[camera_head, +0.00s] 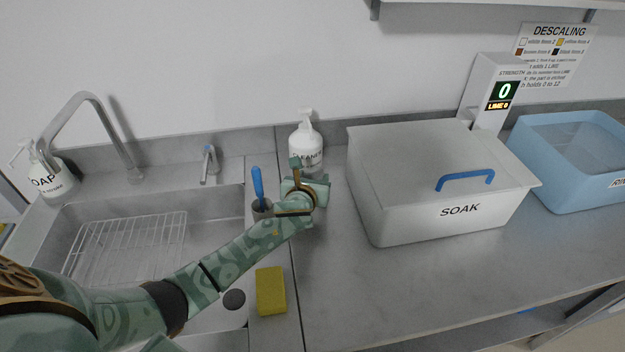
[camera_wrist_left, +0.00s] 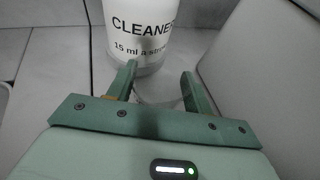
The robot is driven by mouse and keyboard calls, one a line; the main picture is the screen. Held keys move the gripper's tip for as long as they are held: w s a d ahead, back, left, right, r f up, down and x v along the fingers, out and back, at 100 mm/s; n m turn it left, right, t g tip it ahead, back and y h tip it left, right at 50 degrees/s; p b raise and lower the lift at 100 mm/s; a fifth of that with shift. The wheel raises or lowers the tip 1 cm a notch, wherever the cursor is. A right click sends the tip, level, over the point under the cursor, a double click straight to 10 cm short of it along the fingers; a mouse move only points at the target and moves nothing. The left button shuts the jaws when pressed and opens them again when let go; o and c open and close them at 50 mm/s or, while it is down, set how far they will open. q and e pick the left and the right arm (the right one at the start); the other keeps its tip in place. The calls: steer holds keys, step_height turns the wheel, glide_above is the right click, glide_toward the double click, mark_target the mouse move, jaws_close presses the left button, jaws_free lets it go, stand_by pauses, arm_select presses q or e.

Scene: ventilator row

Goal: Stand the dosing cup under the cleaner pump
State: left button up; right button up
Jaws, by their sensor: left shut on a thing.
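The cleaner pump (camera_head: 304,143) is a white bottle labelled CLEANER, standing upright against the back wall between the sink and the SOAK box. Its label and lower body fill the top of the left wrist view (camera_wrist_left: 141,38). My left gripper (camera_head: 309,178) is in front of the bottle. In the left wrist view its two fingers (camera_wrist_left: 159,72) are shut on a clear, faint thing between them, the dosing cup (camera_wrist_left: 158,94). The cup is close to the front of the bottle's base; its contact with the counter is unclear. My arm hides it in the head view.
A lidded SOAK box (camera_head: 395,205) stands close at the right, with a blue RINSE tub (camera_head: 570,190) beyond. At left are the sink rack (camera_head: 130,245), soap bottle (camera_head: 50,182) and a blue-handled brush (camera_head: 257,183). A yellow sponge (camera_head: 271,291) lies in front.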

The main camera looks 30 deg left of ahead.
arm_select(q)
steer(key=o, duration=1)
steer(key=shift+c, duration=0.2)
steer(key=shift+s+r, duration=0.2)
steer(key=p+v, duration=0.3)
steer(key=v, duration=0.7)
steer(key=shift+s+d+r+p, duration=0.1)
steer(key=shift+s+p, duration=0.05)
steer(key=shift+p, duration=0.25)
steer(key=shift+s+d+r, duration=0.15)
steer(key=shift+s, duration=0.4)
